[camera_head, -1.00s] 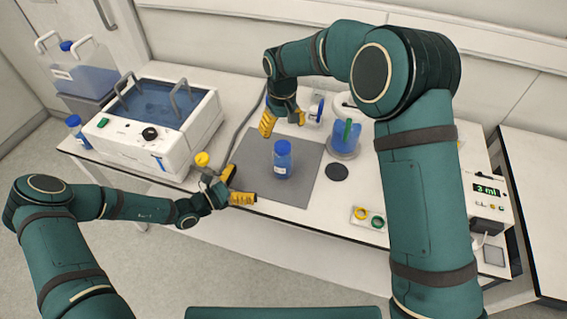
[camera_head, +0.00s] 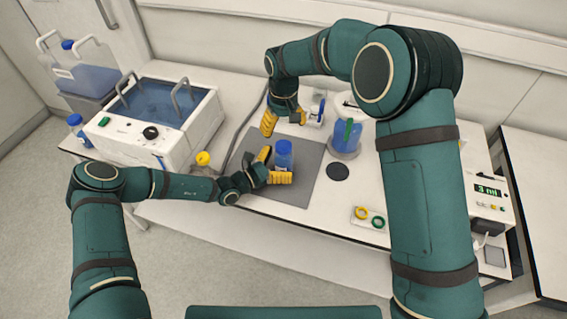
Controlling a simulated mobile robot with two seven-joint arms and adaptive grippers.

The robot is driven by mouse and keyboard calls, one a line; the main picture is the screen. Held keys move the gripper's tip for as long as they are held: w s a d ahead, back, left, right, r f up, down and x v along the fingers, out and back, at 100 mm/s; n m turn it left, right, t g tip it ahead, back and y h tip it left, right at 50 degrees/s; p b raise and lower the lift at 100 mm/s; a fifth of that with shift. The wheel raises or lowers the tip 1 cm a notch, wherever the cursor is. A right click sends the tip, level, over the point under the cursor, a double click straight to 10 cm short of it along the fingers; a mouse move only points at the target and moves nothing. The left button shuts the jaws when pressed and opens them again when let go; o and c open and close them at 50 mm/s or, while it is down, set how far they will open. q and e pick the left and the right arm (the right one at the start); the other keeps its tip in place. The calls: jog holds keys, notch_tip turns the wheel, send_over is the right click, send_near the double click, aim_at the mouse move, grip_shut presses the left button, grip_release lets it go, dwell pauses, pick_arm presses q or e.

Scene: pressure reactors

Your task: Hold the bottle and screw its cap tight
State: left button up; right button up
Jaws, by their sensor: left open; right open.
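A small bottle with a blue cap (camera_head: 284,147) and blue contents (camera_head: 284,162) stands upright on the grey mat (camera_head: 308,185). My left gripper (camera_head: 277,166) is open at the bottle's left, with its yellow fingers around the lower part of the bottle. I cannot tell whether the fingers touch it. My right gripper (camera_head: 284,121) is open and empty, behind and above the bottle, with its fingers apart from the cap.
A white water bath (camera_head: 160,130) stands at the left, with a yellow-capped bottle (camera_head: 203,160) beside it. A clear vessel with blue liquid (camera_head: 346,138) stands behind right. A black disc (camera_head: 337,172) and a tray with coloured rings (camera_head: 369,218) lie at the right.

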aim_at(283, 145)
pick_arm(q)
jog(key=shift+w+d, duration=0.3)
jog(key=shift+d, duration=0.2)
grip_shut()
pick_arm(e)
jog(key=n, duration=0.3)
jog(key=shift+n, duration=0.4)
jog(key=n, duration=1.4)
jog(key=shift+f, duration=4)
